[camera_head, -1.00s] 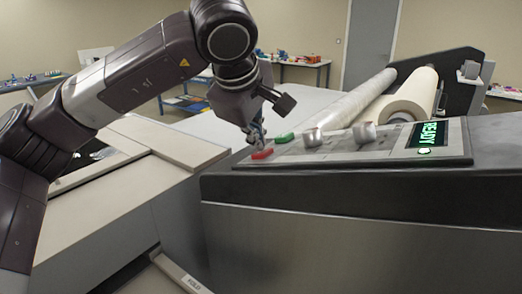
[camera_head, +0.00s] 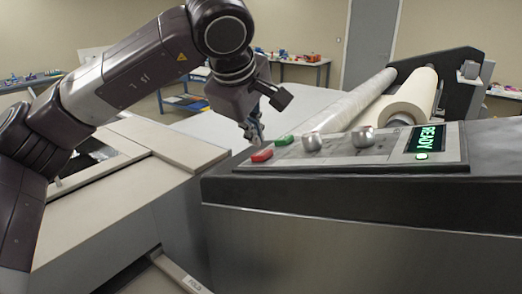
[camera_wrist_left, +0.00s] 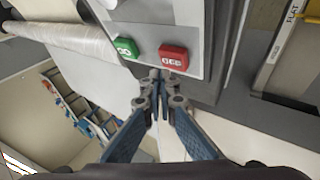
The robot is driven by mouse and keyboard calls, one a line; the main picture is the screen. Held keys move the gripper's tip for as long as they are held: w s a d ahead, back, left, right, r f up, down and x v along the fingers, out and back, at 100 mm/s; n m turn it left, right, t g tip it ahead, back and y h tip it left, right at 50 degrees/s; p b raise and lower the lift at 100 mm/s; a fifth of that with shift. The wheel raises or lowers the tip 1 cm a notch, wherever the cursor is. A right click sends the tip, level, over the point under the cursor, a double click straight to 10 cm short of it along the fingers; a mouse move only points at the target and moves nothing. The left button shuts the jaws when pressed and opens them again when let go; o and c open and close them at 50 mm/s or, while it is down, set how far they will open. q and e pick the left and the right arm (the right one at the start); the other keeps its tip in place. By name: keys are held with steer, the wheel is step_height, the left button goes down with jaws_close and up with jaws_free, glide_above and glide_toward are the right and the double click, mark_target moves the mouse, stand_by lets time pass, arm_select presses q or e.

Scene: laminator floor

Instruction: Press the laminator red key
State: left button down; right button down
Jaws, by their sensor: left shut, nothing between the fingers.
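The red key (camera_head: 262,156) sits at the left end of the laminator's control panel (camera_head: 345,158). In the left wrist view the red key (camera_wrist_left: 173,58) lies just beyond my fingertips, with the green key (camera_wrist_left: 125,48) to its left. The green key (camera_head: 284,140) also shows behind the red one in the head view. My left gripper (camera_head: 254,140) is shut and empty, pointing down just above and behind the red key; its fingertips (camera_wrist_left: 158,78) show close to the panel edge, apart from the key. My right gripper is out of view.
Two silver knobs (camera_head: 311,141) and a green READY display (camera_head: 426,139) are on the panel. Rollers (camera_head: 410,96) stand behind it. A beige cabinet (camera_head: 120,190) is at the left. Tables with small items line the back wall.

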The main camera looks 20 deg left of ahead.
mark_target(249, 160)
arm_select(q)
steer(key=shift+r, duration=0.1)
steer(key=shift+w+a+r+p, duration=0.1)
steer(key=shift+a+r+p, duration=0.15)
steer(key=shift+r+p, duration=0.45)
steer(key=shift+w+a+r+p, duration=0.1)
steer(key=shift+a+r+p, duration=0.2)
steer(key=shift+r+p, duration=0.4)
steer(key=shift+w+a+r+p, duration=0.1)
steer(key=shift+a+r+p, duration=0.15)
steer(key=shift+r+p, duration=0.45)
steer(key=shift+r, duration=0.2)
